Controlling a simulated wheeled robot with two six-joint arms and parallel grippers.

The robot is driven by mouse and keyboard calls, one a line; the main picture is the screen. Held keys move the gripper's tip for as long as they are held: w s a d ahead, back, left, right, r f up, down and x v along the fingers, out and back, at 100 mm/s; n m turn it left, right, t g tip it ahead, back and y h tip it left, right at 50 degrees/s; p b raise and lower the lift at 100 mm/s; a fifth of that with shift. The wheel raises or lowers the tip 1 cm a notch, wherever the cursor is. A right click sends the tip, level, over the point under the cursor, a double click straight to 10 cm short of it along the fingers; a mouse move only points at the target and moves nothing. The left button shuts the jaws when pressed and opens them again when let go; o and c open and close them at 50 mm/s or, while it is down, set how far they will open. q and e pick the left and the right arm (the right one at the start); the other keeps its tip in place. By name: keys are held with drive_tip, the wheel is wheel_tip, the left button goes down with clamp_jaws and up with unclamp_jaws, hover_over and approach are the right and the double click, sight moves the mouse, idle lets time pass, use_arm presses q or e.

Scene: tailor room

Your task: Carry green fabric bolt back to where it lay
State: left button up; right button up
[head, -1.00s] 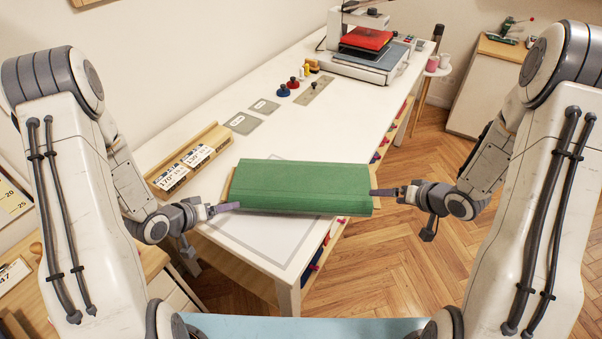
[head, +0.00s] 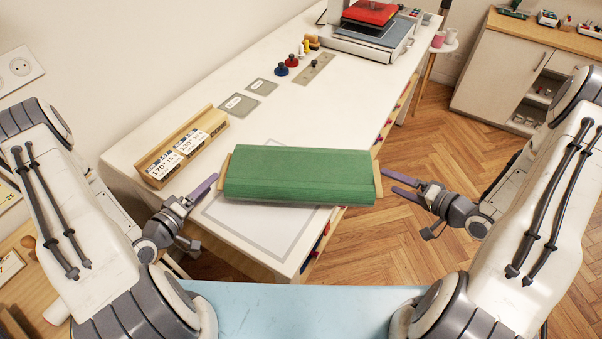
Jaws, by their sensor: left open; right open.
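The green fabric bolt (head: 300,175) lies on the near part of the white table (head: 215,88), with pale wooden ends showing at its left and right. My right gripper (head: 398,184) is open and empty, a little right of the bolt's right end, beyond the table edge.
A wooden holder with number cards (head: 182,148) stands left of the bolt. Grey labelled patches (head: 240,105), small red and blue knobs (head: 281,69) and a heat press (head: 368,35) sit farther back. A light blue surface (head: 300,312) is in front. Wood floor lies right.

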sight(227, 168)
use_arm(q)
drive_tip(key=x, duration=0.9)
use_arm(e)
drive_tip(key=x, duration=0.9)
drive_tip(key=shift+s, duration=0.1)
use_arm(q)
clamp_jaws()
use_arm(e)
drive_tip(key=c, duration=1.3)
clamp_jaws()
use_arm(q)
drive_tip(key=shift+r, duration=0.15)
use_arm(e)
drive_tip(key=shift+r, duration=0.1)
